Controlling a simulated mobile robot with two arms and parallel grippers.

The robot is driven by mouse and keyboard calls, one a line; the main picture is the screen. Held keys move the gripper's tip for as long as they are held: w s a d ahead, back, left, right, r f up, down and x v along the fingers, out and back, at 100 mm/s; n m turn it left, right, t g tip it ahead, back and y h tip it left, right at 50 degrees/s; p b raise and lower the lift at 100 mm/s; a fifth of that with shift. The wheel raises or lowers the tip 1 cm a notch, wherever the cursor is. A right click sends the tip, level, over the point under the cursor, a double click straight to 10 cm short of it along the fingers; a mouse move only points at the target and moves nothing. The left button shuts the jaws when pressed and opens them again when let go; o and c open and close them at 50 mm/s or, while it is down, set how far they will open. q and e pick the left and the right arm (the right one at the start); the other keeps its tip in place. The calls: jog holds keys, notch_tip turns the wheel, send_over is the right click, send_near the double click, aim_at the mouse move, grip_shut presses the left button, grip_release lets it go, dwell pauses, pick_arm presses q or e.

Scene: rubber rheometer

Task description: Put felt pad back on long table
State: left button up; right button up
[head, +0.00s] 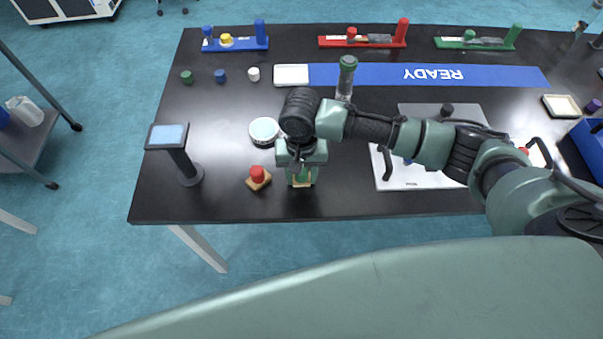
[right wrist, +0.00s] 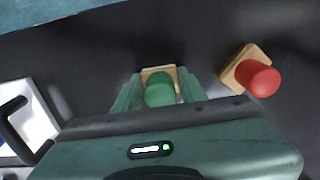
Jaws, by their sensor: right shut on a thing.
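A green knob on a tan square base (head: 302,183), which may be the felt pad, is between the fingers of my right gripper (head: 301,174). It also shows in the right wrist view (right wrist: 159,90), with the gripper fingers (right wrist: 157,95) shut on its sides. It is at or just above the black long table (head: 220,200) near its front edge; a gap cannot be told. A similar red knob on a tan base (head: 258,177) stands just left of it in the head view and right in the right wrist view (right wrist: 255,75). My left gripper is not in view.
A small display on a stand (head: 183,155) is at the table's left. A round white-topped tin (head: 264,130) is behind the red knob. A white board with black handles (head: 410,176) lies to the right under my arm. A blue READY strip (head: 500,77) lies farther back.

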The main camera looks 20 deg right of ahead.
jog(key=o, duration=1.3)
jog(key=shift+f, duration=0.1)
notch_tip(320, 180, up, 12)
jog(key=shift+r+b, duration=0.2)
jog(key=shift+b, duration=0.2)
